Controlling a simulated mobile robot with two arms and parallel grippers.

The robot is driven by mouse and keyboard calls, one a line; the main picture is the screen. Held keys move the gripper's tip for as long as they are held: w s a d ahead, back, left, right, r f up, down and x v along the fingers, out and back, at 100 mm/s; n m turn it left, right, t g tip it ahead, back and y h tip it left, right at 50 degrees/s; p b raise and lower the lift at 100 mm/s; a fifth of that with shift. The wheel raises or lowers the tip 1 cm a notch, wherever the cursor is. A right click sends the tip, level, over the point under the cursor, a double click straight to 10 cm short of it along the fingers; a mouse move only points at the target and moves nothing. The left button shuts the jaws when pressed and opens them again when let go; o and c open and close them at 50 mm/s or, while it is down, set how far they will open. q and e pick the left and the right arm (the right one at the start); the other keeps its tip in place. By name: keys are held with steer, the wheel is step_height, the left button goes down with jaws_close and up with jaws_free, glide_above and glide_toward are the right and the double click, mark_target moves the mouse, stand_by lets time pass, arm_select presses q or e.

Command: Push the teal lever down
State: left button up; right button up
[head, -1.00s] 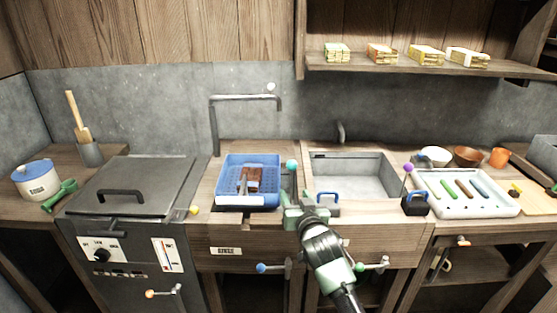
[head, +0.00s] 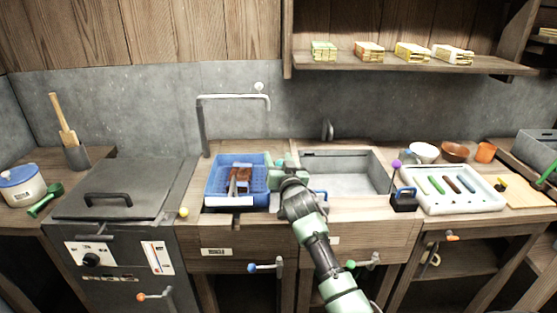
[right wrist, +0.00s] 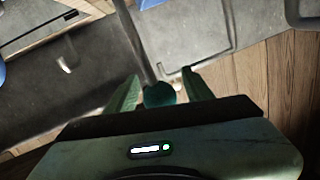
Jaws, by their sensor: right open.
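The teal lever's round knob (right wrist: 160,95) shows in the right wrist view, between the two green fingers of my right gripper (right wrist: 160,88). The fingers are open, one on each side of the knob; I cannot tell whether they touch it. In the head view my right gripper (head: 279,170) is over the counter, between the blue basket and the sink. There it hides most of the lever, and I cannot clearly tell the knob from the fingers. My left gripper is not in view.
The blue basket (head: 212,190) stands just left of the gripper and the grey sink (head: 350,184) is at its right. A purple-knobbed lever (head: 397,164) and a white tray (head: 430,208) are further right. A lidded grey cooker (head: 125,190) stands at the left.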

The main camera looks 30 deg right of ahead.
jaws_close()
steer(key=shift+f, duration=0.15)
stand_by(1.3)
